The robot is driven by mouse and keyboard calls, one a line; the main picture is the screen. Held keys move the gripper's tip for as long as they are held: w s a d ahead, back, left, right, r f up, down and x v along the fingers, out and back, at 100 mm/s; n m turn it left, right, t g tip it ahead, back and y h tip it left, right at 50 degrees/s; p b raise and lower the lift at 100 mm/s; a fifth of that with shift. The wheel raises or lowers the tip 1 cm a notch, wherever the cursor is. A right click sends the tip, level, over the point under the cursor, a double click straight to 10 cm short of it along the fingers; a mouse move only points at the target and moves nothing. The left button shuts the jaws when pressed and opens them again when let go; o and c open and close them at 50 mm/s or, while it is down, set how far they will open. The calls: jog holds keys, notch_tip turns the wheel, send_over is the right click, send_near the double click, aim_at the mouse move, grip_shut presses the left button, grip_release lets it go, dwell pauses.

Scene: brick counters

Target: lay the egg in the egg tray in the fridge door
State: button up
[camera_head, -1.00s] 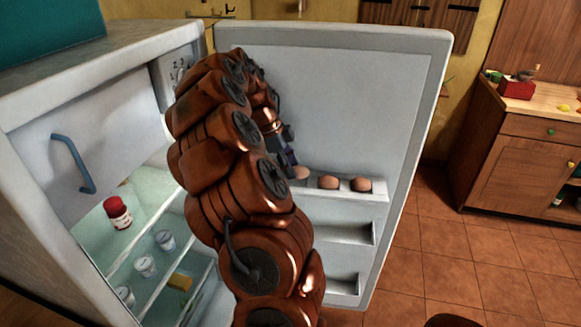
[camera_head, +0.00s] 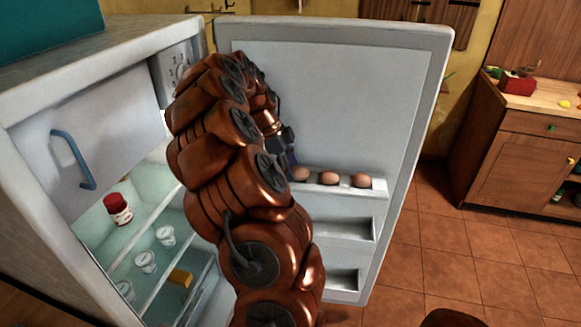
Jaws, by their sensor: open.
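The egg tray (camera_head: 378,186) is the top shelf on the inside of the open fridge door (camera_head: 345,100). Three brown eggs show in it: one at the right (camera_head: 360,180), one in the middle (camera_head: 328,178) and one at the left (camera_head: 300,174). The left egg sits right beside my gripper (camera_head: 291,160). My gripper is open at the left part of the tray, mostly hidden behind my copper-coloured arm. I cannot tell whether it touches the left egg. The tray's left end is hidden by my arm.
The fridge interior at left holds a red-capped jar (camera_head: 118,209), several white cups (camera_head: 146,262) and a yellow block (camera_head: 180,277). Two lower door shelves (camera_head: 345,229) look empty. A wooden counter (camera_head: 530,125) stands at right; tiled floor lies between.

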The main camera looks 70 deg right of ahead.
jog(key=shift+r+p, duration=0.4)
jog(key=shift+r, duration=0.1)
jog(key=shift+w+r+b, duration=0.2)
jog(key=shift+w+b, duration=0.05)
jog(key=shift+b, duration=0.1)
jog(key=b+v, duration=0.2)
jog(key=v, duration=0.9)
jog(key=shift+a+r, duration=0.1)
